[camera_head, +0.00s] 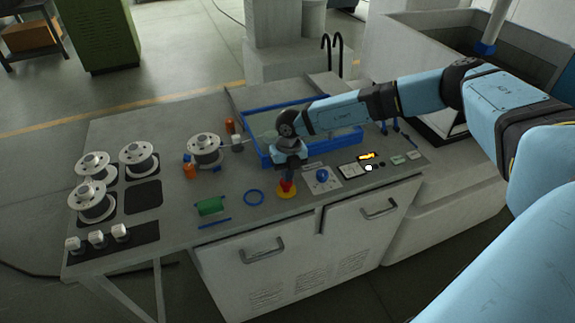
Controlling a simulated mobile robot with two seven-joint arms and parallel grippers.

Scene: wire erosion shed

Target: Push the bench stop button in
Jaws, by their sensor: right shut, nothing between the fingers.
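The bench stop button (287,188) is a red cap on a round yellow base near the front edge of the grey bench (180,207). My right arm reaches in from the right, and my right gripper (288,177) points down directly over the red cap. Its fingers are shut and hold nothing. The fingertips are at or very close to the cap; I cannot tell whether they touch it or how far the cap is in. The gripper partly hides the top of the button. My left gripper is not in view.
A blue-rimmed tray (262,160) lies behind the gripper. Left of the button are a blue ring (254,198) and a green block (210,206). A blue knob (322,176) and small panels are to the right. Several wire spools (139,158) stand at the left.

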